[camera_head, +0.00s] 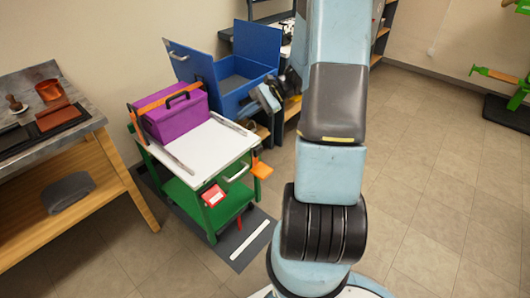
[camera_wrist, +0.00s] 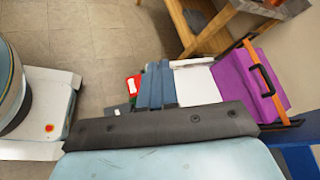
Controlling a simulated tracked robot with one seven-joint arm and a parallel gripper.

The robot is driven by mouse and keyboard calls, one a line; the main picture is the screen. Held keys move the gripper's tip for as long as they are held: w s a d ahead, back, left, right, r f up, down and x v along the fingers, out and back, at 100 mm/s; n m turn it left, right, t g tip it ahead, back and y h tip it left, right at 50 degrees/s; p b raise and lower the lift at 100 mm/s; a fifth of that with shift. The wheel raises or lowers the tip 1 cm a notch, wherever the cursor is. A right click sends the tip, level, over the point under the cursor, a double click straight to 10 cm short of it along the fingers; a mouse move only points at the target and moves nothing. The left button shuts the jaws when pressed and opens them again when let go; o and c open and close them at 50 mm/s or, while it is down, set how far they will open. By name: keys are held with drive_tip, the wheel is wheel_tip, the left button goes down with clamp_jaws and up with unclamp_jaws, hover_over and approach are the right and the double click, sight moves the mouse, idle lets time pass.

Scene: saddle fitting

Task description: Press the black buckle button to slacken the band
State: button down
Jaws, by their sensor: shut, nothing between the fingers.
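A purple box (camera_head: 177,115) with a black handle stands at the back of a green cart with a white top (camera_head: 205,150). An orange band (camera_head: 168,97) runs across the box; the box (camera_wrist: 238,82) and band (camera_wrist: 262,78) also show at the right of the wrist view. In the head view my gripper (camera_head: 268,97) is small, right of the box and in front of the blue cabinet.
A blue open cabinet (camera_head: 228,80) stands behind the cart. A wooden workbench (camera_head: 85,165) with leather pieces is on the left. A red item (camera_head: 213,195) is on the cart's front.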

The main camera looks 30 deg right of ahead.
sight(259, 149)
drive_tip(key=d+f+m+t+h, duration=0.2)
drive_tip(key=d+f+m+t, duration=0.3)
drive_tip(key=f, duration=0.6)
drive_tip(key=s+d+f+m+t+h, duration=0.1)
drive_tip(key=d+f+m+t+h, duration=0.1)
drive_tip(key=d+f+m+t, duration=0.2)
drive_tip(key=d+f+m+t+h, duration=0.2)
drive_tip(key=d+f+m+t, duration=0.3)
drive_tip(key=f, duration=1.3)
drive_tip(key=d+m, duration=0.4)
drive_tip(key=shift+s+m+t, duration=0.15)
drive_tip(key=shift+m+t, duration=0.15)
drive_tip(key=shift+m, duration=0.1)
drive_tip(key=x, duration=1.4)
drive_tip(key=shift+d, duration=0.1)
